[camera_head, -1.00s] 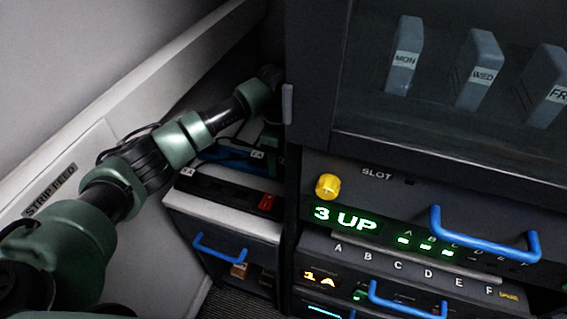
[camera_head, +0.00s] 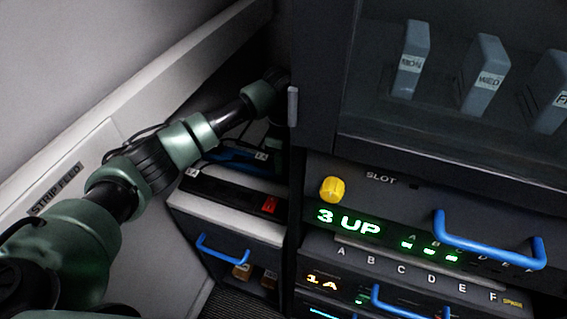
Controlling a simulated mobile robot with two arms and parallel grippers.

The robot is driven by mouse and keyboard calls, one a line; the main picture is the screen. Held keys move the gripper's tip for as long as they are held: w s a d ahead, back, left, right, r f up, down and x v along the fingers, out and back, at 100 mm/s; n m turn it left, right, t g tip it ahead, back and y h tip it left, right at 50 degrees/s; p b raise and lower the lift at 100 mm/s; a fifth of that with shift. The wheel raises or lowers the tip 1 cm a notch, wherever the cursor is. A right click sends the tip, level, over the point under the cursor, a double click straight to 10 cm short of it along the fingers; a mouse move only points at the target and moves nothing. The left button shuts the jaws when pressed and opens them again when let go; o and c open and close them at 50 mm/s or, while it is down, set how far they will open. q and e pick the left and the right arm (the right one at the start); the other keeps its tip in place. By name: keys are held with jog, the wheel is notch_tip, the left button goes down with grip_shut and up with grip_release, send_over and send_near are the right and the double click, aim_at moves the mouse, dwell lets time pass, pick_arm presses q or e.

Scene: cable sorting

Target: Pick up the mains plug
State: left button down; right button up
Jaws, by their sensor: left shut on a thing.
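I cannot make out a mains plug. My left arm reaches into the dark gap left of the tall cabinet, and its wrist bends down behind the cabinet's edge. My left gripper (camera_head: 270,146) is there in shadow, mostly hidden, above the back of the power strip. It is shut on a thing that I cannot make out. The dark power strip (camera_head: 228,191) with a red switch (camera_head: 269,205) lies on the low unit's pale top (camera_head: 225,218). A blue item (camera_head: 238,160) with a small tag lies behind it. My right gripper is not in view.
The tall dark cabinet (camera_head: 310,120) stands close to the right of my wrist. Its front has a yellow knob (camera_head: 332,189), lit displays and blue handles (camera_head: 490,252). A pale wall panel marked STRIP FEED (camera_head: 56,188) is at left. The low unit has a blue handle (camera_head: 221,251).

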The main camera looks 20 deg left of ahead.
pick_arm(q)
notch_tip(320, 180, up, 23)
jog(key=p, duration=0.1)
jog(key=shift+f, duration=0.2)
dwell(0.6)
